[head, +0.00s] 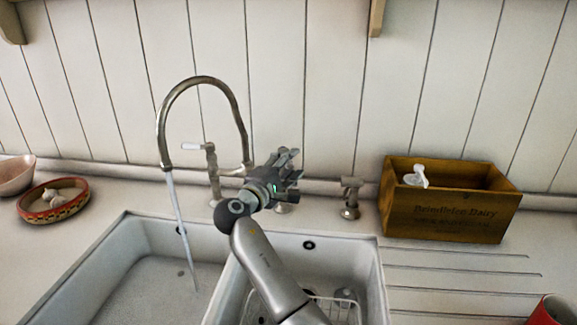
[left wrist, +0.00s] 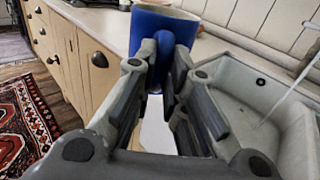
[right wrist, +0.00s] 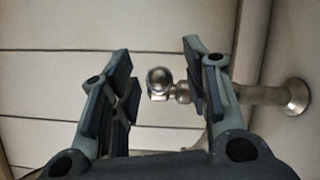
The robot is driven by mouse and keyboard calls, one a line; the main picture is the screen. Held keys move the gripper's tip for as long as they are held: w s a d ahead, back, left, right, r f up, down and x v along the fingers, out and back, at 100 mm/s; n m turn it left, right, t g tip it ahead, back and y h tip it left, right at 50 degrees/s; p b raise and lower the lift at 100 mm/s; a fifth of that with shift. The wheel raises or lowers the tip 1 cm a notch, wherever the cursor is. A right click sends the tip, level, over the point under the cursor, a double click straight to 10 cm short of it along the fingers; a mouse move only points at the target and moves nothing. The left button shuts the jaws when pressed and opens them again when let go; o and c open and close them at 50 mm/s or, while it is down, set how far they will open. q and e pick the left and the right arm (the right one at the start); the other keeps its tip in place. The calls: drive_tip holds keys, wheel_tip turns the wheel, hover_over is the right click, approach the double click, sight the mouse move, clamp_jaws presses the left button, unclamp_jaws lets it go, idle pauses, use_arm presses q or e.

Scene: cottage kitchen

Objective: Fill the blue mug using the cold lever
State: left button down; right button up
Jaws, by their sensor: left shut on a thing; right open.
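The blue mug (left wrist: 165,28) is in the left wrist view only. My left gripper (left wrist: 165,75) is shut on its handle, beside the pale counter edge and left of the sink. The metal gooseneck tap (head: 204,79) stands behind the sink. A stream of water (head: 178,215) falls from its spout into the left basin. A lever with a white end (head: 193,147) sits on the tap's left post. My right gripper (head: 288,163) is open over the right post, partly hiding it. In the right wrist view, a round metal lever end (right wrist: 159,80) shows between its spread fingers. No cold marking is readable.
The sink has a left basin (head: 150,290) and a right basin with a wire rack (head: 335,302). A smaller metal fitting (head: 350,198) stands right of the tap. A wooden crate (head: 440,213), a red mug (head: 546,312) and a garlic bowl (head: 38,210) are on the counter.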

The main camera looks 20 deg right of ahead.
drive_tip(key=v, duration=0.7)
drive_tip(key=shift+a, duration=0.25)
drive_tip(key=shift+s+f, duration=0.1)
